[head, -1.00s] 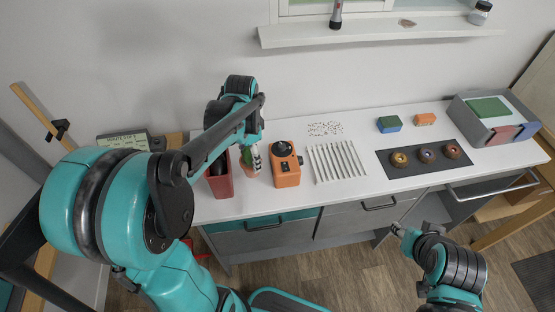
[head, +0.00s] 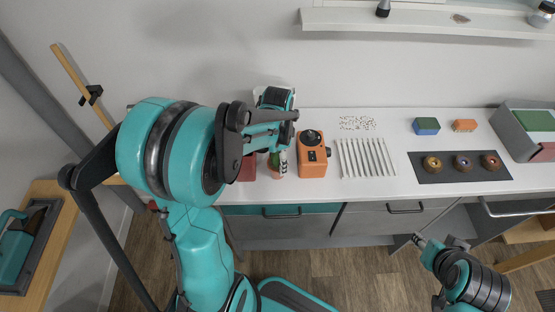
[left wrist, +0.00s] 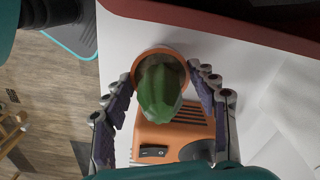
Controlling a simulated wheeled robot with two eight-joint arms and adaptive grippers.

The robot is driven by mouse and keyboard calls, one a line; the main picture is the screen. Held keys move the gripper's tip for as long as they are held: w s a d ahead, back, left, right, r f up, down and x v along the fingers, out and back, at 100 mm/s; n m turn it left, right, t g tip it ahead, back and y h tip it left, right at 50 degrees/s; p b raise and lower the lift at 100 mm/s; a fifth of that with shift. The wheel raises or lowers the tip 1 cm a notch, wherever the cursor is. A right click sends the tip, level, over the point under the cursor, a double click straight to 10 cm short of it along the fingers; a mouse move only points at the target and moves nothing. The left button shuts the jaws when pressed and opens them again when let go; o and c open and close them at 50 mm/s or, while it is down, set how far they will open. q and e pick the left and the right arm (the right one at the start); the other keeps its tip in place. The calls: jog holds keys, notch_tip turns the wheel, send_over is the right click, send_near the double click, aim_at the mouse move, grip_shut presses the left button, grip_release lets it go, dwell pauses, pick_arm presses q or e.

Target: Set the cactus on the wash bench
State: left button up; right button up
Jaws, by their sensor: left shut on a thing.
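My left gripper (head: 279,163) is shut on the cactus, a green plant in a terracotta pot, over the front of the white counter. In the left wrist view the green cactus (left wrist: 160,87) stands in its round pot (left wrist: 140,63) between the fingers of my left gripper (left wrist: 163,92). In the head view the arm partly hides the cactus (head: 274,160). Whether the pot touches the counter is unclear. A wooden bench (head: 46,190) with a dark recess holding a teal object is at the far left; I cannot tell if it is the wash bench. My right gripper (head: 419,240) is empty, low before the drawers.
An orange device (head: 313,155) stands just right of the cactus, and a red bin (head: 246,170) just left. White rods (head: 365,158), a dark mat (head: 430,178) with several rings, and a grey box (head: 510,130) are farther right. A pole (head: 82,85) leans at left.

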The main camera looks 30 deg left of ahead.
pick_arm(q)
jog(key=o, duration=1.4)
jog(key=shift+f, duration=0.1)
jog(key=shift+c, duration=0.2)
